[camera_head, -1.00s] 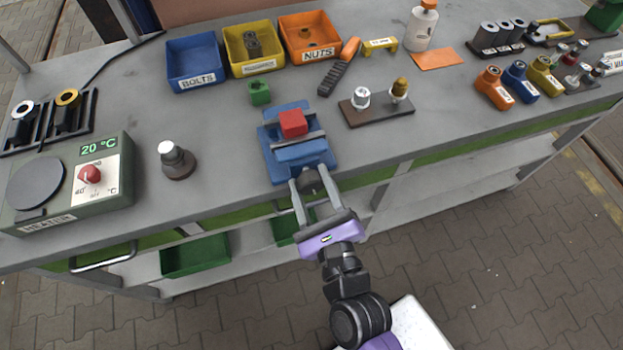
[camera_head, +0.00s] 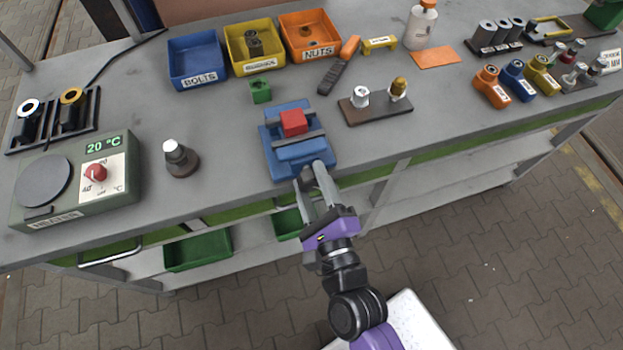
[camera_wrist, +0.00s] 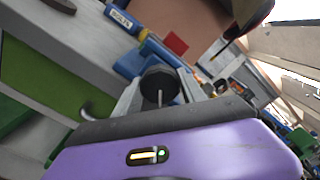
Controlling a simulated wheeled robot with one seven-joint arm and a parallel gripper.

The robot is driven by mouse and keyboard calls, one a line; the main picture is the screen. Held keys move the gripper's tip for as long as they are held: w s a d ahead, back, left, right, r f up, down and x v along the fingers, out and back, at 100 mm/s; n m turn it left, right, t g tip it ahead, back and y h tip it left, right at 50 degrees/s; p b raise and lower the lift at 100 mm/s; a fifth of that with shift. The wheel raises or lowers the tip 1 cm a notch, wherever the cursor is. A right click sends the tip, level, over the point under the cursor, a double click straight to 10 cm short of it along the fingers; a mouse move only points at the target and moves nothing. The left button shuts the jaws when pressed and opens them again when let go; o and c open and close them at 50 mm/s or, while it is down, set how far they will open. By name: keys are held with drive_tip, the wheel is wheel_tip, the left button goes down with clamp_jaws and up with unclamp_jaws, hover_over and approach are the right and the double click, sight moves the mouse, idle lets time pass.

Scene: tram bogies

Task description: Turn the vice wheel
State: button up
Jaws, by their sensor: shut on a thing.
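The blue vice (camera_head: 298,157) stands at the front edge of the bench with a red block (camera_head: 293,122) between its jaws. My gripper (camera_head: 316,178) is at the front of the vice, its fingers pointing at it. In the wrist view the dark round vice wheel (camera_wrist: 160,84) sits between my fingers, and my gripper (camera_wrist: 168,92) is shut on it. The gripper is rolled, so the bench looks tilted in that view. In the head view the wheel is mostly hidden by the fingers.
A small green block (camera_head: 260,90) lies behind the vice. A dark plate with two fittings (camera_head: 376,108) is to its right and a silver-topped post (camera_head: 179,158) to its left. The heater (camera_head: 75,180) is further left. Clear floor lies in front of the bench.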

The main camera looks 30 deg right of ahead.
sight(311, 187)
drive_tip(key=o, duration=1.4)
drive_tip(key=b+v, duration=0.1)
drive_tip(key=v, duration=0.5)
drive_tip(key=shift+s+a+f+b, duration=0.1)
drive_tip(key=shift+s+a+b, duration=0.15)
drive_tip(key=shift+b, duration=0.15)
drive_tip(key=shift+s, duration=0.6)
